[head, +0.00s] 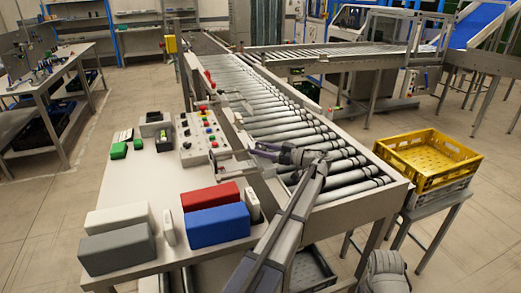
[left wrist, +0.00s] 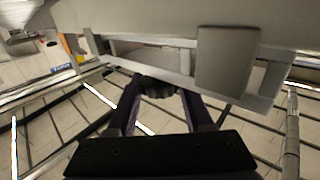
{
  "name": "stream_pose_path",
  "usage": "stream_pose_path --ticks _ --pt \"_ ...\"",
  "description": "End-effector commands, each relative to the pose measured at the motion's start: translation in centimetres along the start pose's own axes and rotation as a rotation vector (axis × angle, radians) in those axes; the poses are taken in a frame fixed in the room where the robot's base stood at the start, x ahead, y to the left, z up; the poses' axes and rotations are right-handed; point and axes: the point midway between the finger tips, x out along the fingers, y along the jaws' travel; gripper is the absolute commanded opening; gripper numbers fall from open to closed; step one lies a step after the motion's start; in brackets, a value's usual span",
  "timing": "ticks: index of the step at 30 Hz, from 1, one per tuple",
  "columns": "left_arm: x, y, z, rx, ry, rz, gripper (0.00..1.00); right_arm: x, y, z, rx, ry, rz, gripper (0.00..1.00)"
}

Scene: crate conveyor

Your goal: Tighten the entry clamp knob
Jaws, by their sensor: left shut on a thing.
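The entry clamp knob (left wrist: 158,86) is dark and ribbed. In the left wrist view it sits between the fingertips of my left gripper (left wrist: 160,98), which is shut on it. In the head view my left gripper (head: 258,149) reaches over the near left side of the roller conveyor, pointing left; the knob cannot be made out clearly there. The clamp's pale metal frame (left wrist: 150,56) lies just beyond the knob, with a grey plate (left wrist: 228,58) on it.
The roller conveyor (head: 300,135) runs away from me. A control panel (head: 198,137) with coloured buttons stands to its left. Red (head: 211,196), blue (head: 217,222), white and grey blocks lie on the side table. A yellow crate (head: 428,160) stands at right.

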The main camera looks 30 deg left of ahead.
Motion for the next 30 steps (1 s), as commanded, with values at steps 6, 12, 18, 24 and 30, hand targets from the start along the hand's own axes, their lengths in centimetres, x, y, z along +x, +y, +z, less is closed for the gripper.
stream_pose_path --ticks 6,12,18,24,30 --pt "0.08 -0.52 -0.01 0.000 0.000 0.188 0.00 -0.01 0.00 0.00 0.000 0.000 0.000 0.45" --pt "-0.01 -0.12 -0.01 0.000 0.000 0.256 0.00 -0.01 0.00 0.00 0.000 0.000 0.000 0.45" --pt "-0.03 0.00 -0.01 0.000 0.000 0.257 0.00 -0.01 0.00 0.00 0.000 0.000 0.000 0.45" --pt "-0.03 0.00 -0.01 0.000 0.000 0.257 0.65 -0.01 0.00 0.00 0.000 0.000 0.000 0.45" --pt "-0.03 -0.01 -0.01 0.000 0.000 0.256 0.81 -0.01 0.00 0.00 0.000 0.000 0.000 0.45"
